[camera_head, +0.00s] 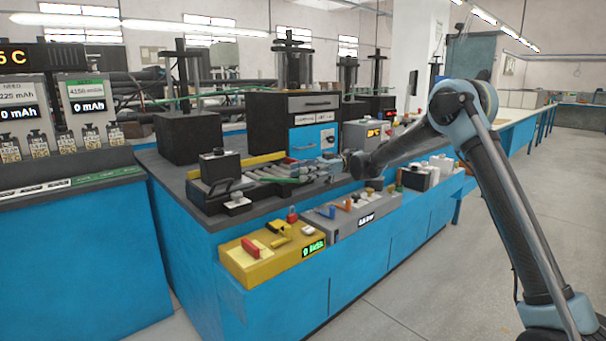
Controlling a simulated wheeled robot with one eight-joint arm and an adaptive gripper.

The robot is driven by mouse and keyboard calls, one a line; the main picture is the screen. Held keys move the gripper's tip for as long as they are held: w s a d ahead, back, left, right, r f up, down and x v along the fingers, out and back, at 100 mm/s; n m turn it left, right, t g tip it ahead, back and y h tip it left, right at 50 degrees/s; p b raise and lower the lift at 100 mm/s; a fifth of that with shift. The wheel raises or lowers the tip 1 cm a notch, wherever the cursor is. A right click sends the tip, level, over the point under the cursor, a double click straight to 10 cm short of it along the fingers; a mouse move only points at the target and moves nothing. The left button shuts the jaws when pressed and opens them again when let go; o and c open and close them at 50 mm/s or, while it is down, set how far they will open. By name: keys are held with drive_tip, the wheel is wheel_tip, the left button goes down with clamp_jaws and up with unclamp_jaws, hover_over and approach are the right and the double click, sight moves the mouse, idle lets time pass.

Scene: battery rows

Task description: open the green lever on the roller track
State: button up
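The roller track (262,174) lies on the dark top of the blue bench, with grey rollers between a yellow back edge and a dark front edge. A thin green piece, which looks like the green lever (287,181), lies along its front side near the right end. My gripper (328,166) is at the right end of the track, close to the lever's right end. It is small and dark here, so I cannot tell whether it touches the lever or how its fingers stand.
A black block with a handle (220,168) stands at the track's left end. A yellow box with a red switch (270,250) and a grey box with knobs (352,212) sit in front, lower down. A black and blue cabinet (305,128) stands behind. The floor at right is clear.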

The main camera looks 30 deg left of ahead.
drive_tip(key=v, duration=1.2)
drive_tip(key=shift+c, duration=0.4)
